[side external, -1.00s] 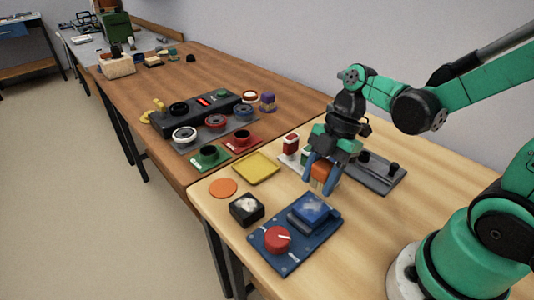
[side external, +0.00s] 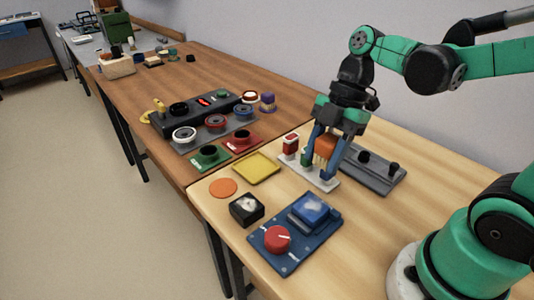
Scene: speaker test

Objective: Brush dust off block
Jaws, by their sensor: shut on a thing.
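My gripper (side external: 317,164) is shut on an orange brush (side external: 326,146) with pale bristles pointing down. It holds the brush over or close above a white tray (side external: 322,183); whether the bristles touch anything there cannot be told. A black block (side external: 246,209) with a whitish dusty patch on top sits on the light wooden table, to the lower left of my gripper. A blue block (side external: 311,208) with a pale patch on top sits on a blue base plate (side external: 291,252), below my gripper in the picture.
A red knob (side external: 277,240) stands on the base plate. A red block (side external: 290,144) and a green one (side external: 306,157) stand on the white tray. A dark grey fixture (side external: 372,170) is right of it. A yellow tray (side external: 256,168) and orange disc (side external: 223,187) lie left. The table's right front is clear.

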